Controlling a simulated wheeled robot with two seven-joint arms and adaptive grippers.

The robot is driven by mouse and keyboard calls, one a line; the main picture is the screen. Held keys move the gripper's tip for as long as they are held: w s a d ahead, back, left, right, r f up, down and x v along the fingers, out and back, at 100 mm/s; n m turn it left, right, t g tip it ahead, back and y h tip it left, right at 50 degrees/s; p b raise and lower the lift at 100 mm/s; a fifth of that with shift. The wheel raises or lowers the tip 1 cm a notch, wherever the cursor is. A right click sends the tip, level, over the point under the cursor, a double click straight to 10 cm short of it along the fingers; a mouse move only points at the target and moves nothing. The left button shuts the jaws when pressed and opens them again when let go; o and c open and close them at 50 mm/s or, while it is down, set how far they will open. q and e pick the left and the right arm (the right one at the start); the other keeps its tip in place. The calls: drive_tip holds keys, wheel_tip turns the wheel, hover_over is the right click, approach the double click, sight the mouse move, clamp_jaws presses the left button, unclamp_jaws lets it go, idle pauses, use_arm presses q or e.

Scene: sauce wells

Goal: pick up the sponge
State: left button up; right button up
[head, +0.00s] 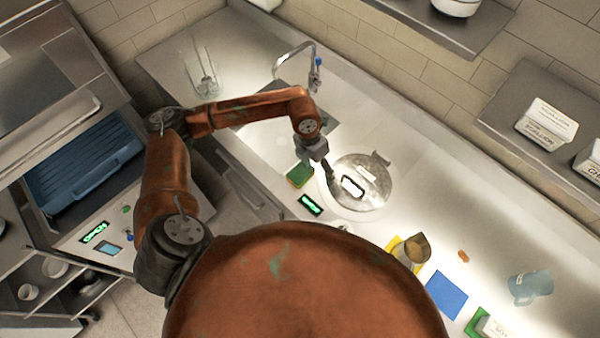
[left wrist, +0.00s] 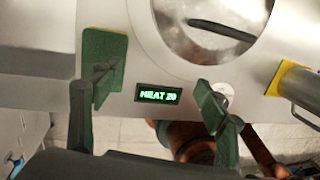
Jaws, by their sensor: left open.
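The sponge (head: 300,174) is a small green block with a yellowish edge, lying on the counter left of a round metal vessel. In the left wrist view the sponge (left wrist: 104,48) is at the upper left, partly covered by one finger. My left gripper (head: 328,182) hangs over the counter just right of the sponge, near the vessel's left rim. Its two fingers (left wrist: 158,88) are spread with nothing between them. I cannot tell whether the finger touches the sponge. My right gripper is not in view.
The metal vessel (head: 375,172) has a lid-like top and handle. A green-lit display (head: 311,204) sits at the counter's front edge. A pitcher on a yellow mat (head: 394,243), a blue mat (head: 446,294) and a blue jug (head: 529,287) lie rightward. A faucet (head: 312,62) stands behind.

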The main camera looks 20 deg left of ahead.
sight(303, 169)
use_arm(q)
drive_tip(key=a, duration=0.2)
drive_tip(key=w+a+y, duration=0.1)
drive_tip(key=a, duration=0.1)
drive_tip(key=a+y, duration=0.1)
drive_tip(key=a, duration=0.1)
drive_tip(key=shift+w+a+f, duration=0.15)
drive_tip(key=shift+w+f, duration=0.05)
drive_tip(key=shift+w, duration=0.1)
drive_tip(key=f, duration=0.2)
drive_tip(key=f+p, duration=0.1)
drive_tip(key=f, duration=0.1)
drive_tip(key=f+p, duration=0.1)
drive_tip(key=f, duration=0.1)
drive_tip(key=shift+w, duration=0.3)
drive_tip(key=shift+a+f, duration=0.1)
drive_tip(key=shift+f, duration=0.45)
drive_tip(key=shift+c, duration=0.4)
drive_tip(key=c, duration=0.7)
